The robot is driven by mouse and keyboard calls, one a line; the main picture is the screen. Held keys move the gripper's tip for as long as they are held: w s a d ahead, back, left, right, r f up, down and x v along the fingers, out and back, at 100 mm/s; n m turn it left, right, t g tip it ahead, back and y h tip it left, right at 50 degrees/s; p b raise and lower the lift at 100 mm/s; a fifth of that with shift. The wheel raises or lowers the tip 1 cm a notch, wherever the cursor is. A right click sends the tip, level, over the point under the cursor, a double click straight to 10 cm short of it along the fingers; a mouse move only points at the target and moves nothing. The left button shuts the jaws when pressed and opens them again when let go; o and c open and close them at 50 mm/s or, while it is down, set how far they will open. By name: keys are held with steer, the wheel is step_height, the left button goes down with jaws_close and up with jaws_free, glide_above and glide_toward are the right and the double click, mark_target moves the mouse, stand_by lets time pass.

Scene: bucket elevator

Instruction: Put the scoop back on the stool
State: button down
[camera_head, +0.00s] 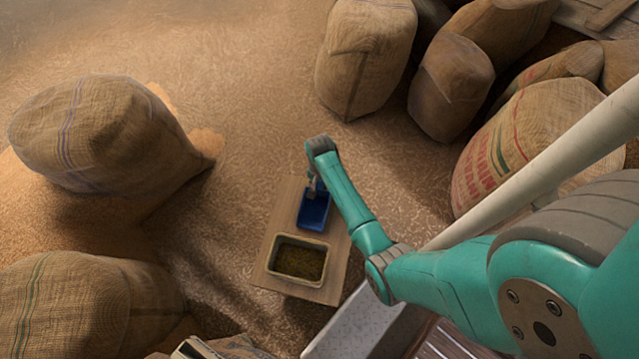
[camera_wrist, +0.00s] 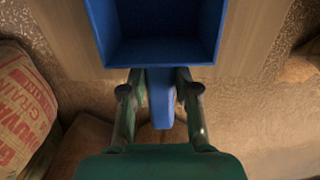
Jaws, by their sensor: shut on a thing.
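The blue scoop (camera_head: 313,210) is over the wooden stool top (camera_head: 264,267), near its far end. In the wrist view the scoop's open box (camera_wrist: 155,50) points away from me, and its blue handle (camera_wrist: 160,98) lies between the fingers. My gripper (camera_wrist: 160,92) is shut on that handle; it also shows in the head view (camera_head: 313,190). The stool's pale wood (camera_wrist: 250,40) shows on both sides of the scoop. I cannot tell whether the scoop's underside touches the stool. The scoop looks empty.
A tray (camera_head: 299,261) of dark grain sits on the stool's near part, close to the scoop. Full sacks stand at left (camera_head: 95,135), top (camera_head: 365,55) and right (camera_head: 520,140). A pale diagonal pipe (camera_head: 540,165) and metal trough (camera_head: 355,325) lie to the right. Grain covers the floor.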

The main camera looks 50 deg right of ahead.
steer(key=c, duration=0.9)
jaws_free()
steer(key=shift+f, duration=0.1)
steer(key=shift+o, duration=0.2)
step_height(320, 180, up, 12)
